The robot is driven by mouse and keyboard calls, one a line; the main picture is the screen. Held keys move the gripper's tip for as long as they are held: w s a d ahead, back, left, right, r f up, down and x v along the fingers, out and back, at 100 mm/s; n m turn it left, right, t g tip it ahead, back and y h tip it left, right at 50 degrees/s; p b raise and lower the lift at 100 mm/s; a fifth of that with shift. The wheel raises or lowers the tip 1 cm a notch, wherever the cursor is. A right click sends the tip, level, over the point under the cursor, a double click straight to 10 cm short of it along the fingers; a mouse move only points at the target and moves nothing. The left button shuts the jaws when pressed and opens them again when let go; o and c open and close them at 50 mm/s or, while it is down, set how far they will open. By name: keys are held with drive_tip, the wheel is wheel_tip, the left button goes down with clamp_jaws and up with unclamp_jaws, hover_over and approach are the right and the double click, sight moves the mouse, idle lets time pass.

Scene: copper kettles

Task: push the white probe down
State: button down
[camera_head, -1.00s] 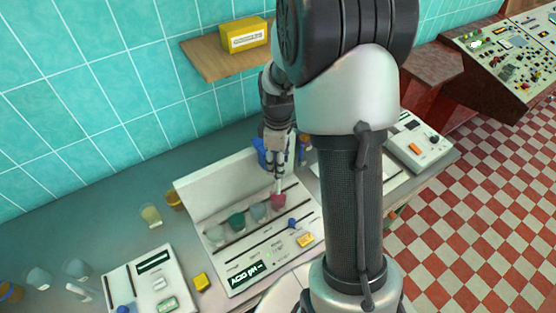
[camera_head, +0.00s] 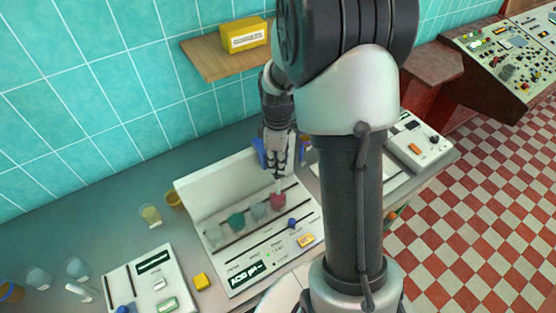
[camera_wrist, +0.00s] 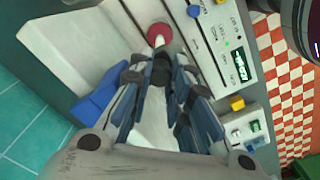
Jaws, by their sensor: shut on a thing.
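The white probe (camera_head: 279,187) shows as a short, thin white piece between my fingertips and the red cup (camera_head: 278,201). Its tip is at the cup, but I cannot tell how deep it goes. My gripper (camera_head: 278,174) is above the cup, pointing down, shut on the probe; the fingers hide the probe's upper part. In the wrist view, the red cup (camera_wrist: 158,34) is just beyond my fingertips (camera_wrist: 161,58), with the white end of the probe (camera_wrist: 159,42) at it. The cup stands on the white pH panel (camera_head: 225,262), at the right end of a row of cups.
A green cup (camera_head: 236,220) and a pale blue cup (camera_head: 258,211) stand left of the red cup. A blue object (camera_head: 258,152) is close beside my gripper. A wooden shelf (camera_head: 205,62) with a yellow box (camera_head: 244,36) is above. Bare counter (camera_head: 110,210) lies left.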

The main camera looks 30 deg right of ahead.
sight(278, 177)
wheel_tip(278, 177, down, 8)
drive_tip(key=b, duration=0.4)
drive_tip(key=shift+r+b, duration=0.15)
drive_tip(key=shift+b, duration=0.2)
drive_tip(key=shift+s+r, duration=0.1)
drive_tip(key=shift+s, duration=0.05)
drive_tip(key=c, duration=1.6)
unclamp_jaws()
drive_tip(key=shift+o, duration=0.8)
drive_tip(key=shift+r, duration=0.1)
wheel_tip(278, 177, up, 12)
drive_tip(key=shift+f, duration=0.1)
